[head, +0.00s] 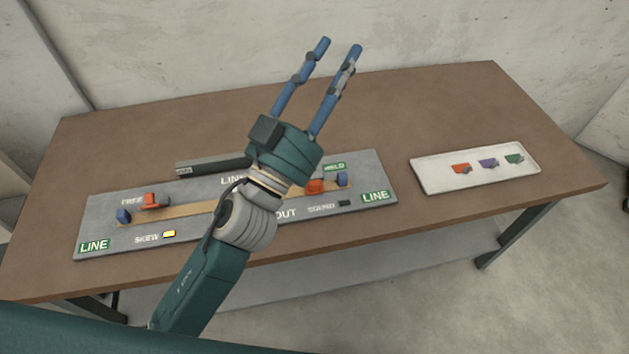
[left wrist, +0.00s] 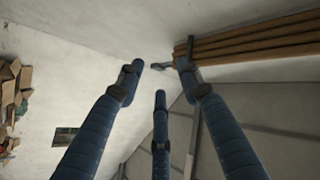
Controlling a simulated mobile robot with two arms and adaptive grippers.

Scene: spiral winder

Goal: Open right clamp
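A grey panel (head: 215,241) lies on the table with a tan strip (head: 190,211) along it. At its right end are an orange block (head: 314,187) and a blue block (head: 342,180), near a green label that seems to read HELD (head: 335,166). At its left end are another orange block (head: 150,201) and a blue block (head: 123,216), near the word FREE. I cannot tell which piece is the right clamp. My left gripper (head: 340,47) is raised above the panel, fingers apart and empty; my arm hides the panel's middle. The left wrist view also shows its spread fingers (left wrist: 158,72).
A white tray (head: 435,183) with orange, purple and green pieces stands on the right of the brown table (head: 420,110). A dark bar (head: 212,165) lies behind the panel. A yellow lamp (head: 169,234) is lit by SKEW. The table's back is clear.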

